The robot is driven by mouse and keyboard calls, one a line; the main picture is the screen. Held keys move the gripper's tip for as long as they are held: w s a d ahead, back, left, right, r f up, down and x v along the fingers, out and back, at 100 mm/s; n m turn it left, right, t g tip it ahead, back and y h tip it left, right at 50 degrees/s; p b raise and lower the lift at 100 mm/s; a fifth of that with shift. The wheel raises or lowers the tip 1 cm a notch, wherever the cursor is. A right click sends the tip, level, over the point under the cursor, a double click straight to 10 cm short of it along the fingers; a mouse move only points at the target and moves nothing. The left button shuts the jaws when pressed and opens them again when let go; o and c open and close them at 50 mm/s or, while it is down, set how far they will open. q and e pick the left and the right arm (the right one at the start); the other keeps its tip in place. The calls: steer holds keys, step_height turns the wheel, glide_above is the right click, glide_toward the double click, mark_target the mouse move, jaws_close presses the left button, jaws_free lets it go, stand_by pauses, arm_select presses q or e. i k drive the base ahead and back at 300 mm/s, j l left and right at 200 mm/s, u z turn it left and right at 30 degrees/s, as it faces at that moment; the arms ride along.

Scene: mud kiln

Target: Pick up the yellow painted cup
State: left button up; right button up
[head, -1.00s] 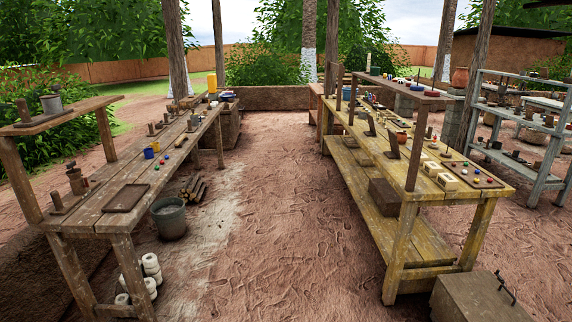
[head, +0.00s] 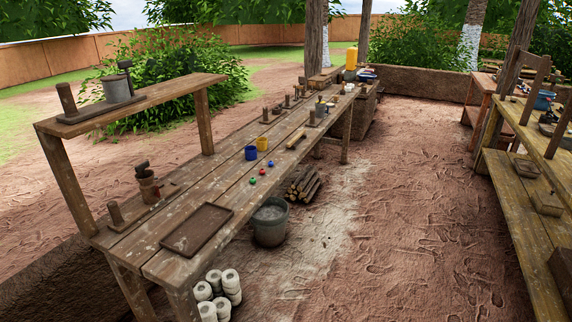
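The yellow painted cup (head: 262,144) stands upright on the long wooden table (head: 190,198) at the left of the head view. A blue cup (head: 251,153) stands just in front of it and to its left, very close to it. Neither of my grippers shows in the head view.
Small coloured balls (head: 263,171) lie near the cups. A brown tray (head: 197,229) lies at the table's near end. A raised shelf (head: 140,105) runs along the back. A bucket (head: 270,222), firewood (head: 303,184) and white rolls (head: 220,292) are on the ground. Open dirt floor lies right.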

mark_target(262, 142)
steer(key=i+j+u, duration=0.2)
steer(key=i, duration=0.2)
steer(key=i+l+u, duration=0.1)
steer(key=u, duration=0.3)
steer(key=i+l+u, duration=0.1)
steer(key=l+u, duration=0.15)
steer(key=u, duration=0.15)
steer(key=l+u, duration=0.2)
steer(key=u, duration=0.25)
steer(key=i+l+u, duration=0.25)
steer(key=l, duration=0.65)
steer(key=l+u, duration=0.2)
steer(key=l, duration=0.7)
steer(key=i+l+u, duration=0.1)
steer(key=l+u, duration=0.15)
steer(key=l, duration=0.7)
